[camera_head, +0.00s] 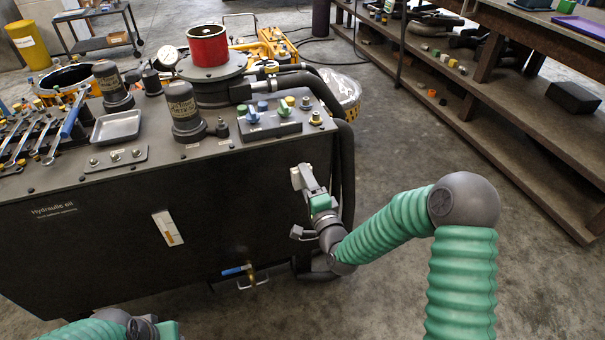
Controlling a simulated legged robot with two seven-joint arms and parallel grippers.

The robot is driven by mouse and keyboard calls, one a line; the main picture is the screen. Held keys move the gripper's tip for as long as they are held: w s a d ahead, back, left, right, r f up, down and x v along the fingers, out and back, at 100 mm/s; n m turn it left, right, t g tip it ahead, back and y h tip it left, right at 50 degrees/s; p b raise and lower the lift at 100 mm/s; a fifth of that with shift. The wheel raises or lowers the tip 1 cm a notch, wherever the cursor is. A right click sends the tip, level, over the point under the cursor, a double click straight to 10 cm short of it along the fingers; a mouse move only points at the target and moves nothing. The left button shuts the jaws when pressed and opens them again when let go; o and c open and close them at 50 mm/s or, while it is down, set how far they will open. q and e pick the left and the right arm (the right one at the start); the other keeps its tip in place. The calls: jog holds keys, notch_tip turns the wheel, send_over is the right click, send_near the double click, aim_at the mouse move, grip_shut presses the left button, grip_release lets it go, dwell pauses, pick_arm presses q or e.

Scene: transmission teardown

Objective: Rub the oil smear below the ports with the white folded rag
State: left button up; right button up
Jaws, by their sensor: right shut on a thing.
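My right gripper (311,183) is at the right end of the dark front face of the hydraulic oil tank (110,245). It is shut on a small white thing (296,179), which looks like the folded rag. The rag is at or close to the face; I cannot tell whether it touches. It is below the valve block with coloured knobs (268,122). No oil smear can be made out; the gripper and rag cover part of that area. My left gripper (168,331) is only partly in view at the bottom edge, its fingers cut off.
Black hoses (345,165) run down the tank's right end, close to my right gripper. A brass tap with a blue handle (247,273) sticks out low on the face. Wrenches (45,135) and a metal tray (116,127) lie on top.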

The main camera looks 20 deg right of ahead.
jog(key=shift+s+d, duration=0.1)
jog(key=shift+s, duration=0.65)
jog(key=shift+s, duration=1.5)
jog(key=shift+f, duration=0.1)
